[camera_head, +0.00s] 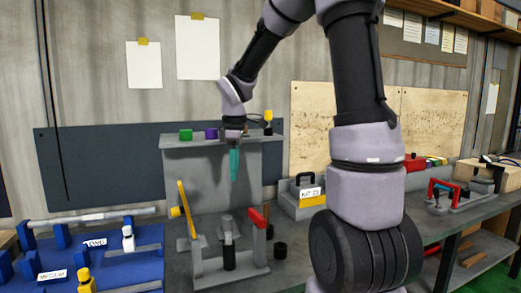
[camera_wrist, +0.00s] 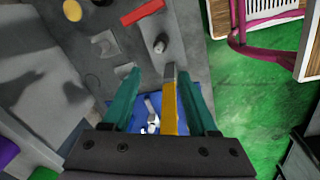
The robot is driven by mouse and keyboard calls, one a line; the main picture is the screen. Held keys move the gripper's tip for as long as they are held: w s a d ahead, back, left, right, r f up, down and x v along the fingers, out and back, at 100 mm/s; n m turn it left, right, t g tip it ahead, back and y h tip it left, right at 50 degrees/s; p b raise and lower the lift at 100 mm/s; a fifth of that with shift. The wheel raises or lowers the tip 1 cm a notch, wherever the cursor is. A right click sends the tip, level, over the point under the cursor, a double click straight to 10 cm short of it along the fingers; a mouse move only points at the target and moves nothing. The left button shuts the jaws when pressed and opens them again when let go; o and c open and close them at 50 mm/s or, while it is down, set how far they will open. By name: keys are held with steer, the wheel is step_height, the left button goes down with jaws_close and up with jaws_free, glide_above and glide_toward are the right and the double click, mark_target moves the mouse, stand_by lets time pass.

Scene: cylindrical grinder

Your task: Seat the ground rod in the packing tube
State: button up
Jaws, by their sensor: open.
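My gripper (camera_head: 234,165) points down with teal fingers apart, above the grey grinder-like fixture (camera_head: 213,268) on the bench. In the wrist view my open gripper (camera_wrist: 158,75) has a yellow bar (camera_wrist: 171,105) showing between its fingers; I cannot tell how far below them it is. The yellow bar (camera_head: 186,208) stands tilted at the fixture's left side in the head view. A long grey rod (camera_head: 92,216) lies across the back of the blue rack (camera_head: 125,265) at left. It may be the ground rod. I cannot identify the packing tube with certainty.
A dark cylinder (camera_head: 229,258) stands in the fixture, with a red block (camera_head: 258,218) on its right post. Green (camera_head: 186,134) and purple (camera_head: 211,133) blocks sit on the raised grey shelf.

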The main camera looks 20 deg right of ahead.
steer(key=s+d+r+m+t+y, duration=0.1)
steer(key=s+d+r+m+t, duration=0.1)
steer(key=s+r+m, duration=0.4)
steer(key=s+d+r+m+t+y, duration=0.1)
steer(key=s+d+r+m+t, duration=0.1)
steer(key=s+r+m, duration=0.4)
steer(key=s+m+t, duration=0.1)
steer(key=s+m, duration=0.4)
steer(key=s, duration=0.1)
steer(key=shift+s+t, duration=0.25)
steer(key=shift+t, duration=0.15)
